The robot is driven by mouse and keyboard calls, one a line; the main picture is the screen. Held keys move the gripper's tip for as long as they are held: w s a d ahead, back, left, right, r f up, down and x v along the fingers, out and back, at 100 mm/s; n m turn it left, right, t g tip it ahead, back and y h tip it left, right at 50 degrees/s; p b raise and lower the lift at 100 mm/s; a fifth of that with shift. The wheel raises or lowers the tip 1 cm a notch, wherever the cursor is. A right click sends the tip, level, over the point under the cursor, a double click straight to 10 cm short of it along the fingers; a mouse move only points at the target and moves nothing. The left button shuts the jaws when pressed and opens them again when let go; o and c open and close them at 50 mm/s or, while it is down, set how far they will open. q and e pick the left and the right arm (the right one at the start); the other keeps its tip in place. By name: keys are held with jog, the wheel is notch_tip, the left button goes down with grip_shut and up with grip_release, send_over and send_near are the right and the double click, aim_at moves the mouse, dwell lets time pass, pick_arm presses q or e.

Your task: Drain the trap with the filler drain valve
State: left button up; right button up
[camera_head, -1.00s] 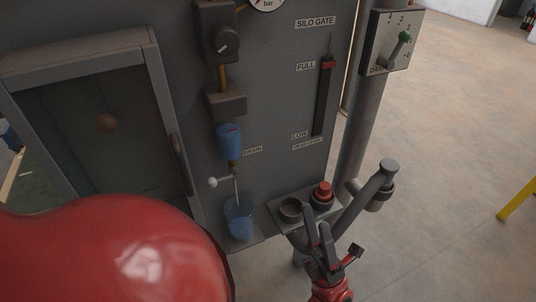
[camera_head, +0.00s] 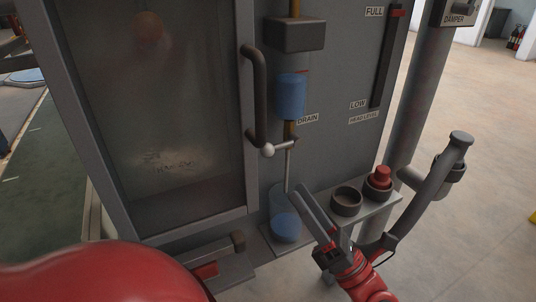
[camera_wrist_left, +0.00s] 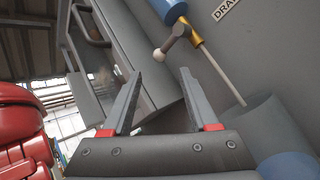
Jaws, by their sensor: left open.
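The blue trap (camera_head: 291,97) hangs on the grey panel beside the DRAIN label (camera_head: 307,119). Under it is the drain valve, with a lever ending in a white ball (camera_head: 268,150) that points left. A thin tube (camera_head: 289,170) runs down from it toward a translucent cup with blue in it (camera_head: 286,227). My left gripper (camera_head: 304,190) is just right of the cup, below the valve. In the left wrist view its jaws (camera_wrist_left: 161,73) are apart and empty. The valve ball (camera_wrist_left: 159,55) shows beyond them, not touched. My right gripper is out of view.
A glazed door with a dark vertical handle (camera_head: 255,100) stands left of the valve. A grey pipe (camera_head: 418,100) stands further right. Open floor lies beyond it.

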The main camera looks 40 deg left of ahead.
aim_at(268, 146)
pick_arm(q)
jog(key=b+x, duration=0.1)
jog(key=x, duration=1)
jog(key=shift+b, duration=0.35)
grip_shut()
dwell(0.7)
